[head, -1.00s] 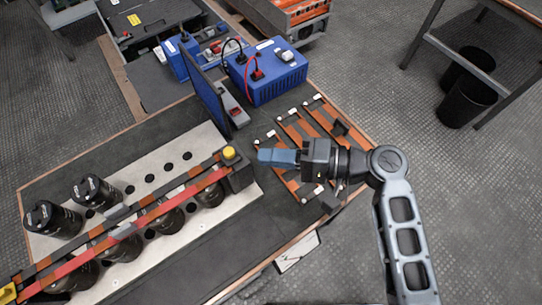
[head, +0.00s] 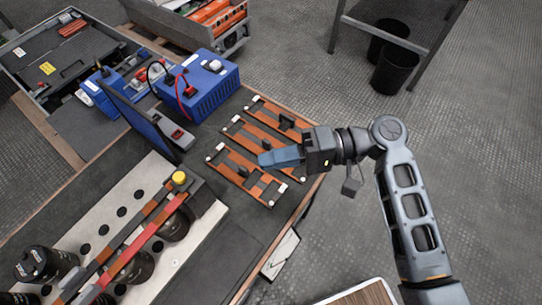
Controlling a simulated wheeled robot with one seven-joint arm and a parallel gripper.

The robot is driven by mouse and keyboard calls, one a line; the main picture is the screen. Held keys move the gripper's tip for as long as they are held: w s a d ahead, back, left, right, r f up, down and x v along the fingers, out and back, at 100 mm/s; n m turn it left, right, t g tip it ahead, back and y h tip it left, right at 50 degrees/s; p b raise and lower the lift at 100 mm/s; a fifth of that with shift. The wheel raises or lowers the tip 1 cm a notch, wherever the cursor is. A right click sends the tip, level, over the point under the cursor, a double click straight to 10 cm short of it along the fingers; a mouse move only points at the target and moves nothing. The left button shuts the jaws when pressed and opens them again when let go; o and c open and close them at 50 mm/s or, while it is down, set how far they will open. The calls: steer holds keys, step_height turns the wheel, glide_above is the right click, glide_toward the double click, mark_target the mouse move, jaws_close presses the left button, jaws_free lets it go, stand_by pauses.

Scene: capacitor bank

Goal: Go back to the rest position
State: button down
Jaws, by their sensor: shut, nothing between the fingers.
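My gripper (head: 281,157) is at the middle of the head view, with its blue fingers together and nothing between them. My arm reaches in from the lower right. The copper-coloured bars (head: 268,130) lie side by side with white end pieces. The gripper covers a small part of them. I cannot tell the exact height of the gripper above the bars.
A blue box (head: 205,92) with red and black leads stands behind the bars. A capacitor rack with black cans (head: 45,263) and a yellow knob (head: 180,179) is at the lower left. Black bins (head: 395,69) stand under a table at the upper right. Grey floor is free at right.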

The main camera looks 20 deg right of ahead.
steer(key=shift+f, duration=0.15)
steer(key=s+d+f+m+t+h, duration=0.2)
steer(key=s+d+f+t+h, duration=0.15)
steer(key=s+f+h, duration=0.3)
steer(key=s+d+f+m+t+h, duration=0.1)
steer(key=s+d+f+t+h, duration=0.1)
steer(key=s+d+f+h, duration=0.45)
steer(key=s+r+n+t+h, duration=0.1)
steer(key=s+r+n+t, duration=0.1)
steer(key=s+r, duration=0.4)
steer(key=s+d+r+n+t+h, duration=0.1)
steer(key=s+r, duration=0.6)
steer(key=r, duration=0.7)
steer(key=n+t+h, duration=0.1)
steer(key=n+t, duration=0.1)
steer(key=t, duration=0.1)
steer(key=shift+s+d+r, duration=0.15)
steer(key=shift+d, duration=0.05)
